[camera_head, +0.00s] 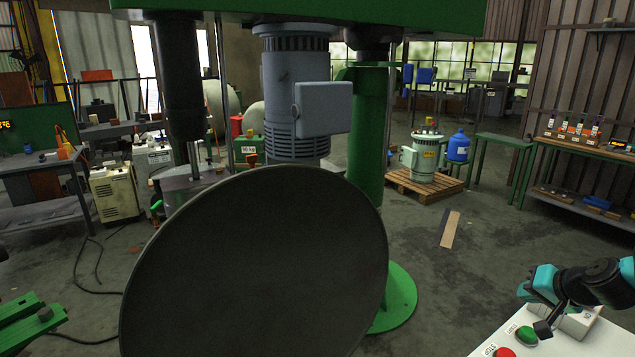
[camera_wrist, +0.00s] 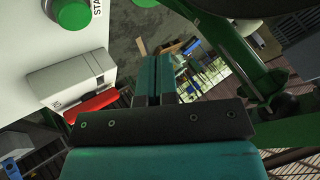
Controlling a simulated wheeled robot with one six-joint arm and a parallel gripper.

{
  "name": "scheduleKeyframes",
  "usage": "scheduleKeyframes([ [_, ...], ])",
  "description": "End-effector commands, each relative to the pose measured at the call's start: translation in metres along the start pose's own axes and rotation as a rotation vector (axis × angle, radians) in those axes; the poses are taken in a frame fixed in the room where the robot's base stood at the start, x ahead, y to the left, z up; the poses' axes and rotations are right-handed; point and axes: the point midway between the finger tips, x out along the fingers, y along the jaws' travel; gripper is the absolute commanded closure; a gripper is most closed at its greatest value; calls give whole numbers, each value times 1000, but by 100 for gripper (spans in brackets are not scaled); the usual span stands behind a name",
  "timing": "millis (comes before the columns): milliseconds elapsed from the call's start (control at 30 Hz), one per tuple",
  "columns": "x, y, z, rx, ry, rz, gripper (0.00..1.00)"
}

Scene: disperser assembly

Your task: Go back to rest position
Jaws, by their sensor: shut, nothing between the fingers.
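In the wrist view my gripper (camera_wrist: 157,64) shows its two teal fingers side by side, shut with nothing between them. A white control panel (camera_wrist: 30,70) lies to their left, with a green button (camera_wrist: 73,13) and a grey-white switch box (camera_wrist: 78,80) with a red part. The fingers are apart from these controls. In the head view my teal and black arm reaches in at the lower right, over the panel (camera_head: 482,345). The green START button (camera_head: 526,336) and the red STOP button (camera_head: 505,352) are beside it. The arm partly hides the switch box (camera_head: 580,322).
A large dark disc (camera_head: 255,265) fills the lower middle of the head view, before the green machine column (camera_head: 372,140) and grey motor (camera_head: 295,95). A pallet (camera_head: 425,185) holds a pale green machine. A shelf bench (camera_head: 580,145) stands right.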

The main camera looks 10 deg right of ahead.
Motion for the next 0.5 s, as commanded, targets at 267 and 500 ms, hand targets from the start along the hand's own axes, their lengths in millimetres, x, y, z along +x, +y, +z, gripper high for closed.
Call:
scheduleKeyframes([
  [267, -44, -192, 84, -395, -336, -175, 100],
  [500, -147, -280, 212, -789, -632, -256, 100],
])
